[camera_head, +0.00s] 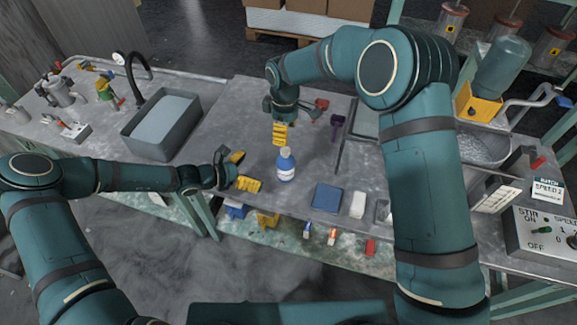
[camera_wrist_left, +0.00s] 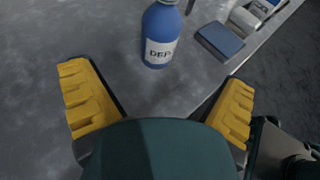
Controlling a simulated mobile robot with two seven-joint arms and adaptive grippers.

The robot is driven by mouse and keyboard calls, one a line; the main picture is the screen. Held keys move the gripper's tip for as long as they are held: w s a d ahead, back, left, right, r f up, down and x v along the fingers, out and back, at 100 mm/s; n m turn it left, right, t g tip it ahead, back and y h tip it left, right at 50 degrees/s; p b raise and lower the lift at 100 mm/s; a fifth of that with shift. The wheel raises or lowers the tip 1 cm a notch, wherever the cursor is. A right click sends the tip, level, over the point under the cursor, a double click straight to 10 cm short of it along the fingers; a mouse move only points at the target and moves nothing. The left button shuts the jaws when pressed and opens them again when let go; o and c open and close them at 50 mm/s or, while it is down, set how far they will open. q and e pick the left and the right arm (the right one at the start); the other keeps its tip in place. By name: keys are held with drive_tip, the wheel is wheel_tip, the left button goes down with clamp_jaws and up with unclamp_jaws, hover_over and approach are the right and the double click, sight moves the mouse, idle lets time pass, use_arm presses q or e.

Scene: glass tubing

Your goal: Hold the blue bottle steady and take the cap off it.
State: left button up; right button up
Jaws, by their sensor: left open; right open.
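The blue bottle (camera_head: 286,168) stands upright near the front of the grey table, with a white label.
A blue pad (camera_head: 327,197) and a white block (camera_head: 358,205) lie right of the bottle near the front edge. A purple tool (camera_head: 337,126) and a red-headed tool (camera_head: 320,104) lie behind. A grey basin (camera_head: 162,122) stands at left. Table around the bottle is clear.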

sight(286, 165)
use_arm(q)
drive_tip(key=x, duration=1.2)
drive_tip(key=shift+w+d, duration=0.1)
drive_tip(key=shift+d, duration=0.05)
drive_tip(key=shift+c, duration=0.3)
